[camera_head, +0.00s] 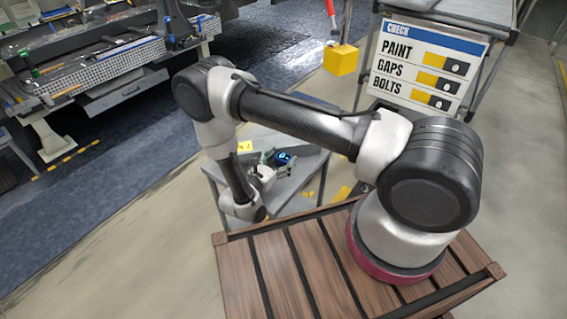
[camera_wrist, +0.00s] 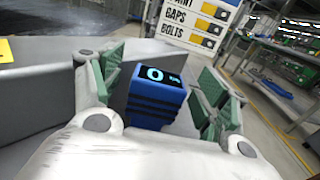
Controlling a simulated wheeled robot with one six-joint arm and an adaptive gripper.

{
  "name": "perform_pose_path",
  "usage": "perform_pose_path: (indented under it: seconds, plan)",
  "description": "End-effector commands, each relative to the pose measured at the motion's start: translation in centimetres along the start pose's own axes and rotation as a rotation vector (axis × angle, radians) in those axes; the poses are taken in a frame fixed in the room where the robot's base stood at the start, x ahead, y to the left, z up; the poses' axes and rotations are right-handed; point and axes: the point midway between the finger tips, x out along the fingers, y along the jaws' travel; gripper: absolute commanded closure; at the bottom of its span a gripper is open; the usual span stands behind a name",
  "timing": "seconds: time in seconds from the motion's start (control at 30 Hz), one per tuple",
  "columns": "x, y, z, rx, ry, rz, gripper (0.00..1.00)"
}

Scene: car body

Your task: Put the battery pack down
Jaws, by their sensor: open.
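The battery pack (camera_wrist: 156,97) is a blue block with dark bands and a black top display reading 0. In the wrist view it stands upright between the two green-padded fingers of my gripper (camera_wrist: 155,92). Gaps show between the pack and the pads on both sides, so my gripper is open around it.
A yellow tag (camera_head: 244,146) lies on the table's left part. A check board (camera_head: 428,68) stands behind, with a yellow block (camera_head: 341,60) to its left. Open floor (camera_head: 130,215) lies left of the table.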

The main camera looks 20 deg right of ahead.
Motion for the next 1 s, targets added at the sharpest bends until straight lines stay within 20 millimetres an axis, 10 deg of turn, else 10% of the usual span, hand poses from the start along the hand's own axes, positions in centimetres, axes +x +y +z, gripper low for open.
perform_pose_path:
  seconds: [0.37,0.67,1.0]
  plan:
    - [0.0,0.0,0.0,0.000,-0.001,-0.001,0.91]
    - [0.0,0.0,0.5,0.001,0.000,-0.001,0.91]
    - [0.0,0.0,5.5,0.001,0.000,-0.001,0.91]
